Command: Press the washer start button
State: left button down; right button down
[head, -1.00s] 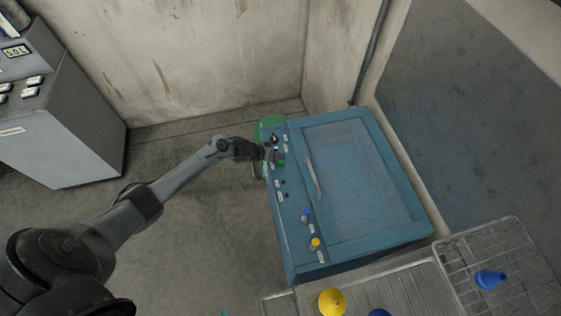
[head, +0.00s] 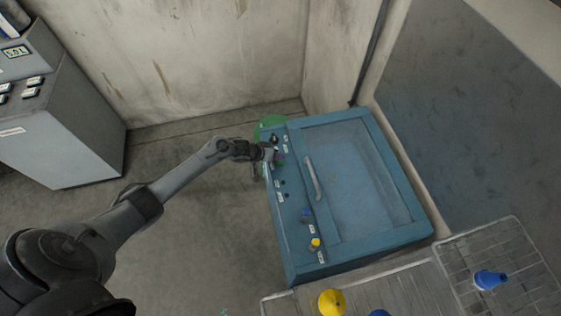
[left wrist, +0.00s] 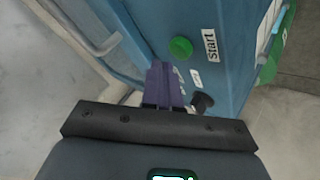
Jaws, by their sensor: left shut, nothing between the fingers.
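The washer (head: 375,235) is a blue cabinet with a glazed lid and a control strip down its left side. In the left wrist view the round green start button (left wrist: 181,48) sits on the blue panel (left wrist: 222,85) beside a white label reading "Start" (left wrist: 210,45). My left gripper (head: 274,155) is at the upper part of the control strip. Its purple fingers (left wrist: 160,68) are shut and empty. In the wrist view the tips lie just left of and below the button; I cannot tell whether they touch the panel. My right gripper is not in view.
A black knob (left wrist: 203,102) stands close to the fingers. Blue (head: 305,214) and yellow (head: 315,243) knobs sit lower on the strip. A lid handle (head: 313,178) is to the right. A wire rack (head: 510,250) stands at lower right. Open floor lies left of the washer.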

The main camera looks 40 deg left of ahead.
pick_arm(q)
jog(key=shift+f, duration=0.1)
dwell(0.7)
jog(key=shift+f, duration=0.3)
dwell(0.5)
jog(key=shift+f+b, duration=0.4)
jog(key=shift+f, duration=0.1)
jog(key=shift+r, duration=0.1)
dwell(0.6)
jog(key=shift+r+p, duration=0.8)
jog(key=shift+p, duration=0.2)
